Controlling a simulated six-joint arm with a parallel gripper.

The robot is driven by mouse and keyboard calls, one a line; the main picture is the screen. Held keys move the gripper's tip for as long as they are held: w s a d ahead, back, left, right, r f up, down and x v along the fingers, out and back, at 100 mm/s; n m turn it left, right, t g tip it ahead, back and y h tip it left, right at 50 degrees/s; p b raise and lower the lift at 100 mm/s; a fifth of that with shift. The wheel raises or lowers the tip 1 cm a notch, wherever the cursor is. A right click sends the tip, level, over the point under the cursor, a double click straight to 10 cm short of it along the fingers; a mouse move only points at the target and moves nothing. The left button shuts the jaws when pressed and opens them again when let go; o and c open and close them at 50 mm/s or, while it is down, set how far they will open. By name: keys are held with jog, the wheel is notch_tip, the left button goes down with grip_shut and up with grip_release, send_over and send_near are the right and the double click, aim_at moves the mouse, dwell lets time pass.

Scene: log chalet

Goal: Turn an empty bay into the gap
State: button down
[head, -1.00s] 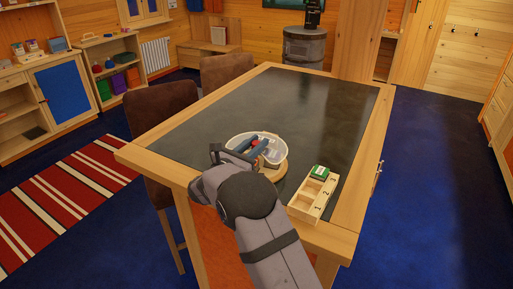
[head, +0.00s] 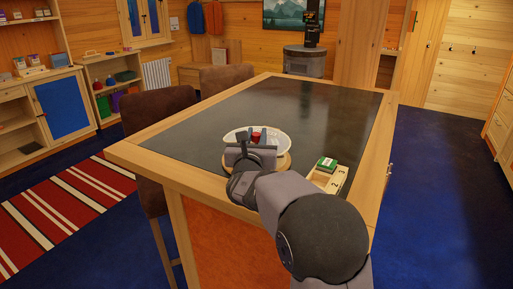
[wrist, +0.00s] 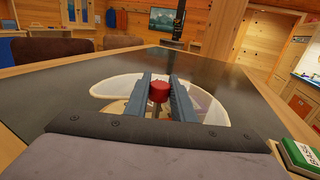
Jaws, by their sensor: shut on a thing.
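A white round-walled carousel (head: 283,142) stands on a round wooden base near the front of the dark tabletop. A red knob (wrist: 159,92) rises at its middle. My gripper (wrist: 160,88) reaches in over the near side, with one blue-grey finger on each side of the knob, shut on it. In the wrist view the white wall (wrist: 108,88) shows left and right of the fingers. Pale surfaces show inside it, but my fingers and hand hide most of the interior. I cannot tell where the bays or the gap lie.
A wooden tray (head: 341,184) stands right of the carousel, partly behind my arm. A green box (head: 327,163) sits at its far end and shows in the wrist view (wrist: 299,156). The dark tabletop (head: 290,105) beyond is clear. Brown chairs (head: 158,112) line the left side.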

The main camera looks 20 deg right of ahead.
aim_at(257, 137)
jog(key=shift+f+n+t+y+b, duration=0.2)
jog(key=shift+n+y+b, duration=0.5)
jog(key=shift+b, duration=2.2)
jog(key=shift+f+n+t+y+b, duration=0.1)
jog(key=shift+n+t+y+b, duration=0.25)
jog(key=shift+y+b, duration=1.6)
jog(key=h+b, duration=0.1)
jog(key=b, duration=0.3)
jog(key=shift+r+n+b, duration=0.2)
jog(key=shift+n+b, duration=0.05)
jog(key=shift+b, duration=0.15)
jog(key=shift+r+b, duration=0.2)
jog(key=shift+b, duration=0.4)
jog(key=c, duration=1.5)
grip_release()
jog(key=shift+s+a+f, duration=0.1)
jog(key=shift+s, duration=0.1)
jog(key=shift+s+a+b, duration=0.2)
jog(key=shift+s+b, duration=0.1)
jog(key=shift+s, duration=1.45)
jog(key=shift+s+a+b, duration=0.2)
jog(key=shift+s+b, duration=0.1)
jog(key=shift+s, duration=1.4)
